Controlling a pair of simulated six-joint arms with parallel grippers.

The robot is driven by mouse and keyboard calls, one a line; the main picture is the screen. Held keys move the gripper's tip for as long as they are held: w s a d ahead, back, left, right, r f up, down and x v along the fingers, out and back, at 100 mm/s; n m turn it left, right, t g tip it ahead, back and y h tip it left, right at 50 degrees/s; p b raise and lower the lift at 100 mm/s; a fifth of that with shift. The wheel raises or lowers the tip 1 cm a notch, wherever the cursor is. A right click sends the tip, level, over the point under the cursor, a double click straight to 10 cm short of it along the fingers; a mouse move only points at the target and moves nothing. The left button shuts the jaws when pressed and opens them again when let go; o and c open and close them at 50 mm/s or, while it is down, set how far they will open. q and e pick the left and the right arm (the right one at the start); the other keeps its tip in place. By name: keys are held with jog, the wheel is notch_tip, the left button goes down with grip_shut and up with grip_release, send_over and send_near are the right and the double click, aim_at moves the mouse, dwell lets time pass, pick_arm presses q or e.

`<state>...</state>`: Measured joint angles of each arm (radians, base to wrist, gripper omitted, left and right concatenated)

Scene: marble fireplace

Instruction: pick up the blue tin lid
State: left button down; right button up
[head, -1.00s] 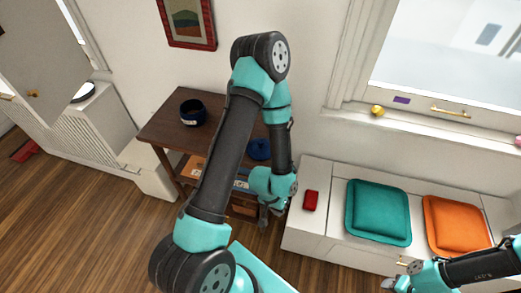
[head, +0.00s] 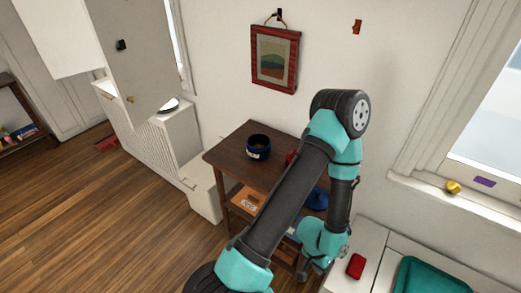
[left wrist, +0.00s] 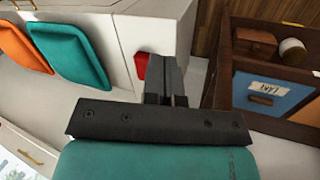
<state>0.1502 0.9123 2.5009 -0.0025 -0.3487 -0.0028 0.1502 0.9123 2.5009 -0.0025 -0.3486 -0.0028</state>
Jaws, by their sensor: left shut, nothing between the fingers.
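A dark blue round tin (head: 258,148) with an open top and brownish inside stands on the brown wooden side table (head: 232,157). A blue rounded thing (head: 317,199), perhaps the tin lid, shows at the table's right side, partly hidden behind my left arm. My left gripper (head: 307,271) is low, in front of the table's right side, apart from both. In the left wrist view the left gripper (left wrist: 166,62) is shut and empty; neither the tin nor a lid can be made out there. My right gripper is out of view.
A red item (head: 355,266) lies on the white bench beside a teal cushion (head: 430,276); an orange cushion (left wrist: 22,48) shows in the left wrist view. Another red thing (head: 291,156) is on the table. Lower shelves hold boxes (head: 247,200). Open floor lies left.

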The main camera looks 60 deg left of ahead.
pick_arm(q)
jog(key=c, duration=0.8)
grip_release()
jog(key=shift+w, duration=0.1)
